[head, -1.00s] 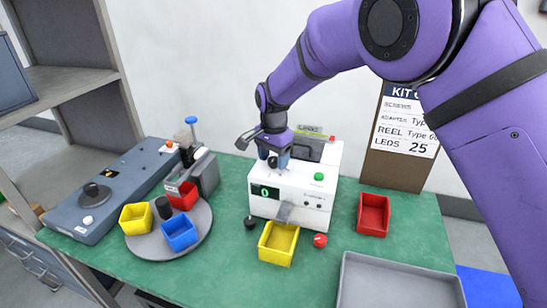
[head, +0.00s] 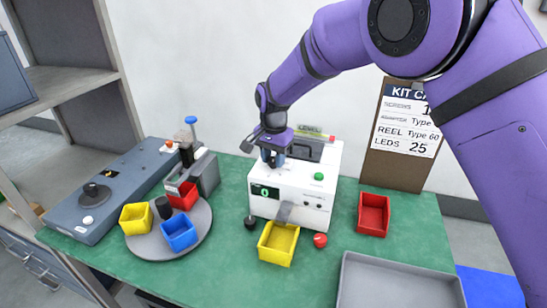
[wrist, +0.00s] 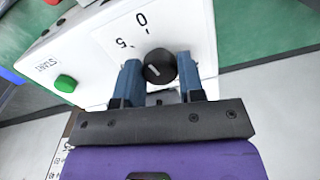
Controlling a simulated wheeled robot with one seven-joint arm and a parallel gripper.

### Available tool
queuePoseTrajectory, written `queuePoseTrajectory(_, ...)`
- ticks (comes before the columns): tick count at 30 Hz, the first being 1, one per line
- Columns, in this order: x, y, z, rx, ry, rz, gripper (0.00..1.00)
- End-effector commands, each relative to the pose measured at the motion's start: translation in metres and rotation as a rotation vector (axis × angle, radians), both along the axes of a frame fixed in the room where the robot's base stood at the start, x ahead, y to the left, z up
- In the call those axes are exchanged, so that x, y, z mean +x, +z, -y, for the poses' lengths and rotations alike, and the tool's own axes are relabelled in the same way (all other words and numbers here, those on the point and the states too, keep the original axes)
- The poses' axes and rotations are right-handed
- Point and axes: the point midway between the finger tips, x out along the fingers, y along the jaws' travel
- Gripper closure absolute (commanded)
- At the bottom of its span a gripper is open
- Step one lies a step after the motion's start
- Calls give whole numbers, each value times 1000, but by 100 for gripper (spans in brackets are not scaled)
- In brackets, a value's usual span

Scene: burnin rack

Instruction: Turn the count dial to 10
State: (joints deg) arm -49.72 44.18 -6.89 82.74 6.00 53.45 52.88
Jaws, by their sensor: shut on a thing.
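The count dial (wrist: 160,66) is a round black knob with a white pointer line, on the white machine (head: 290,190). In the wrist view the printed marks 0 and 5 show beside it; the 10 mark is not visible. The pointer's exact reading is hard to tell. My gripper (wrist: 159,70) has one blue finger on each side of the dial and is shut on it. In the head view my gripper (head: 272,156) is over the machine's top left and hides the dial. The machine's green display (head: 265,191) reads 0.
The machine has a green START button (wrist: 65,83). A yellow bin (head: 278,243) stands before it, with a red bin (head: 373,214) to the right and a grey tray (head: 400,285) in front right. A round turntable (head: 150,245) with bins is left. A kit card (head: 405,130) stands behind.

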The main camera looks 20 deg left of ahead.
Motion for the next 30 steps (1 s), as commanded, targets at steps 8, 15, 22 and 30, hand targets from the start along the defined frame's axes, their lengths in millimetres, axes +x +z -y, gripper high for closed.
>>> queuePoseTrajectory(8, 0, 1, 0, 2, 251, 0, 88)
queuePoseTrajectory(15, 1, 1, 0, 2, 480, 0, 88)
queuePoseTrajectory(22, 1, 1, 0, 1, 699, 1, 88)
queuePoseTrajectory(30, 0, 1, 0, 1, 955, 1, 88)
